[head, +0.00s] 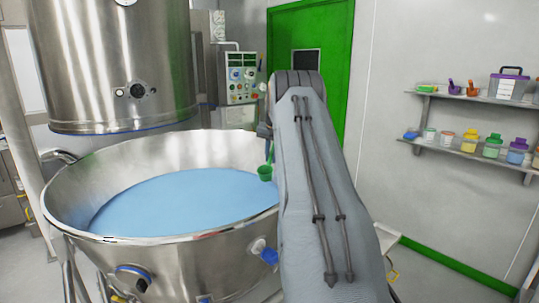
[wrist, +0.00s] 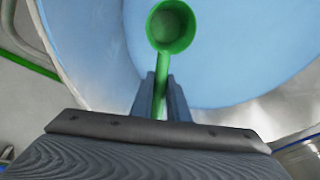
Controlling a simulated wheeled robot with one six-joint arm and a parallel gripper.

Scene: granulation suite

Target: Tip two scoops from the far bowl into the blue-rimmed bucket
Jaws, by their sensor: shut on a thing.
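A large steel bowl (head: 68,207) holds a wide, level bed of pale blue powder (head: 175,203). The powder also fills most of the wrist view (wrist: 235,55). My gripper (wrist: 160,88) is shut on the handle of a green scoop (wrist: 171,27). The scoop's round cup hangs over the bowl's right part in the head view (head: 265,173), and its mouth faces the wrist camera. The cup's inside looks green and shaded; I cannot tell whether it holds powder. My arm hides most of the gripper in the head view. I see no blue-rimmed bucket in either view.
A steel vessel (head: 115,60) with a blue lower seal hangs above the bowl's back left. A control panel (head: 241,78) and a green door (head: 340,45) stand behind. Wall shelves (head: 470,155) at right carry jars, scoops and a box. My arm blocks the view right of the bowl.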

